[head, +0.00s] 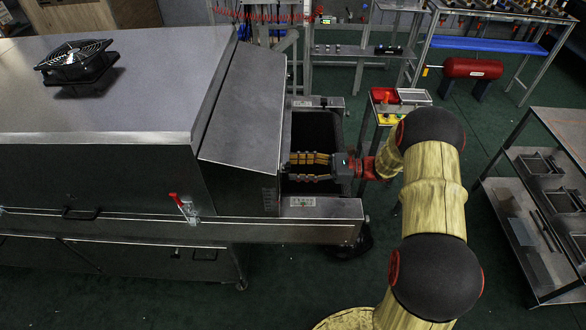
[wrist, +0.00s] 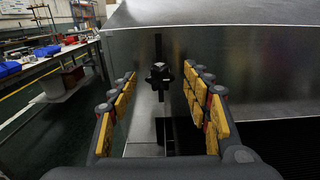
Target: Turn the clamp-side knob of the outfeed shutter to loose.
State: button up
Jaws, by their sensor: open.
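My gripper (head: 291,168) points left at the dryer's outfeed end, beside the sloped hood. In the wrist view my gripper (wrist: 160,82) is open, its yellow-padded fingers to the left and right of the knob. The knob appears between the fingertips; I see no contact.
The dryer body (head: 90,110) fills the left, with a red-handled clamp (head: 180,205) on its near side. A dark outfeed bed (head: 315,130) lies under my gripper. A metal shelf (head: 520,185) stands right.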

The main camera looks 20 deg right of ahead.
jog(key=shift+x, duration=0.85)
jog(key=c, duration=0.3)
jog(key=c, duration=0.8)
jog(key=shift+c, duration=0.2)
